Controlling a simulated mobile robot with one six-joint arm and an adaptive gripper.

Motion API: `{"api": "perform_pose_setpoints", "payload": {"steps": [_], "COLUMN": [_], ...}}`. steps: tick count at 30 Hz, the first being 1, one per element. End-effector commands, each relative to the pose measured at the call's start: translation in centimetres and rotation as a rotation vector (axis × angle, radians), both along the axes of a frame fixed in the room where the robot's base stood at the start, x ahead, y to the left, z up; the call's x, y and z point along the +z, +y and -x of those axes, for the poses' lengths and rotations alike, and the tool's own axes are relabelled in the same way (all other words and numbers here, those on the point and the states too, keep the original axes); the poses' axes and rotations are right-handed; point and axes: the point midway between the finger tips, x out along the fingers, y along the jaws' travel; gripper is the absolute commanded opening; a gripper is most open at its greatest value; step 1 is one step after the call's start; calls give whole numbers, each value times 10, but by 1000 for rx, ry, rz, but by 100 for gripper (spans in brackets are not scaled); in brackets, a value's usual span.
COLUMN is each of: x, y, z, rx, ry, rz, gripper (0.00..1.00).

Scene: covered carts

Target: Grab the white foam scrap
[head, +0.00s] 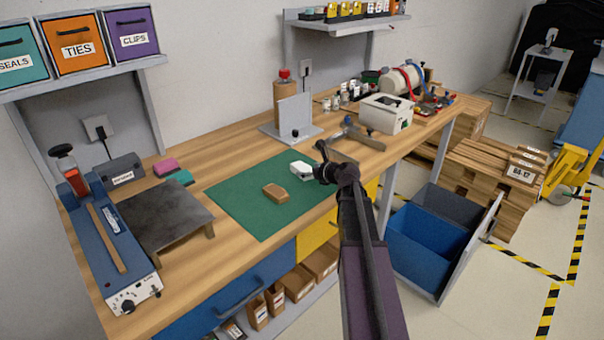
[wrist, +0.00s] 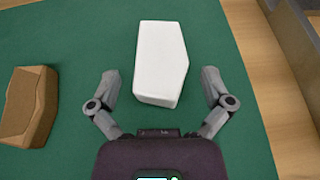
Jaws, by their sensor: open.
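The white foam scrap (head: 299,170) lies on the green mat (head: 240,206) near its right edge, just left of my gripper in the head view. In the wrist view the white foam scrap (wrist: 161,62) is an angular block ahead of my gripper (wrist: 159,80), its near end lying between the two spread fingers in the picture. My gripper also shows in the head view (head: 322,165), above the bench. It is open and empty. I cannot tell its exact height above the mat.
A brown block (head: 276,193) lies on the mat, left of the foam; it also shows in the wrist view (wrist: 26,106). A hammer (head: 358,132) and a white box (head: 385,114) are farther right. A blue sealer (head: 107,243) stands at left.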

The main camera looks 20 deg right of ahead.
Motion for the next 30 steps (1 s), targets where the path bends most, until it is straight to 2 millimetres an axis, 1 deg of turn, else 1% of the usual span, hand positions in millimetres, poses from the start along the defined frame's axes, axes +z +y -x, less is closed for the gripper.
{"api": "perform_pose_setpoints", "payload": {"steps": [1,3,9,26,27,30], "x": [-5,-8,-12,-12,-12,-12], "y": [0,2,6,5,5,5], "z": [-8,-15,-27,-27,-27,-27], "rx": [0,0,0,-2,-2,-2], "ry": [0,0,0,0,0,0], "rz": [0,0,0,0,0,0], "gripper": [100,100,100,100,94,67]}}
